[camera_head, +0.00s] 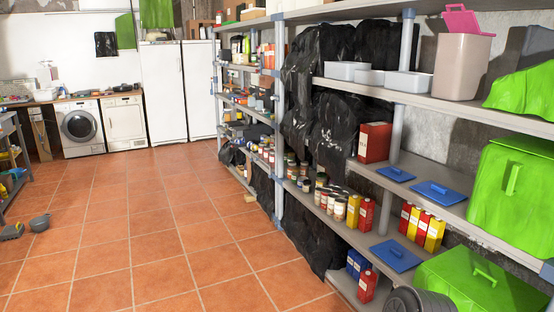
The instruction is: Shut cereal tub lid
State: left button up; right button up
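A tall beige tub (462,66) stands on the upper shelf at the right; it is likely the cereal tub, though I see no label. Its pink lid (461,19) is open, tilted up at the top of the tub. The inside of the tub is hidden from this angle. Neither of my grippers is in view.
Low white containers (347,71) stand left of the tub on the same shelf (430,98). A green cloth-like thing (521,92) lies to its right. A green box (513,190) and blue lids (441,191) are below. The tiled floor (150,240) left of the shelves is mostly clear.

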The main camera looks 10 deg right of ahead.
aim_at(464, 21)
jog(key=i+z, duration=0.15)
jog(key=i, duration=0.3)
jog(key=i+j+z, duration=0.1)
jog(key=i, duration=0.35)
jog(key=i+j+z, duration=0.15)
jog(key=i, duration=0.3)
jog(key=i+j+z, duration=0.1)
jog(key=i, duration=0.35)
jog(key=i+j+z, duration=0.3)
jog(key=z, duration=0.15)
jog(key=i+j+z, duration=0.75)
jog(key=j+z, duration=0.15)
jog(key=i+j, duration=0.05)
